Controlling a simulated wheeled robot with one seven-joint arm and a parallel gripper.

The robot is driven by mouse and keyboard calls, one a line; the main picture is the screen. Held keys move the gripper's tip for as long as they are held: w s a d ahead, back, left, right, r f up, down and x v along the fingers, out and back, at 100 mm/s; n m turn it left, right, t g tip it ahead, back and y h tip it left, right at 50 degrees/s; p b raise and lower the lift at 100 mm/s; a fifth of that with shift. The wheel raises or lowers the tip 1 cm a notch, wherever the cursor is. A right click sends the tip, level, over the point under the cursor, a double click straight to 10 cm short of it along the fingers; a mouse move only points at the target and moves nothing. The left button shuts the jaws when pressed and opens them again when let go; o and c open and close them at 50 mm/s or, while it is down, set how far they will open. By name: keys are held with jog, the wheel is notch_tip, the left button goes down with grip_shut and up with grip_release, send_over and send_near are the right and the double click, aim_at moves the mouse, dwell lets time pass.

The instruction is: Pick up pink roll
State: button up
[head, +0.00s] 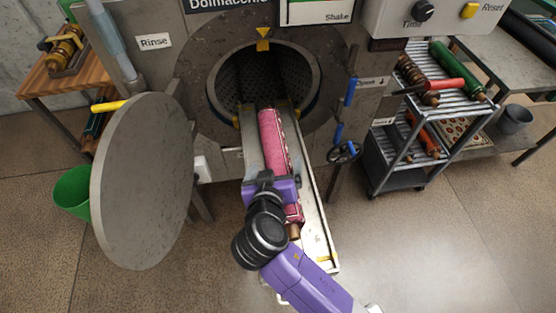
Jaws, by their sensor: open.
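The pink roll (271,135) is a long patterned roll lying lengthwise on a pale tray (321,238). The tray slopes from the mouth of the round drum (262,84) toward me. A brown end (293,231) of the roll shows at its near end. My gripper (268,180) is open and sits over the middle of the roll, pointing toward the drum. My purple and black wrist hides part of the roll. I cannot tell whether the fingers touch it.
The round grey door (142,182) stands open at left, near a green bin (73,191). A wheeled rack (397,165) at right holds several rolls, including a green one (456,70). A blue lever (349,92) and a dark handwheel (344,152) stick out right of the drum.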

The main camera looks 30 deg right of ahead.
jog(key=shift+x, duration=1.45)
jog(key=shift+c, duration=0.4)
jog(key=c, duration=1.8)
grip_shut()
jog(key=shift+r, duration=0.15)
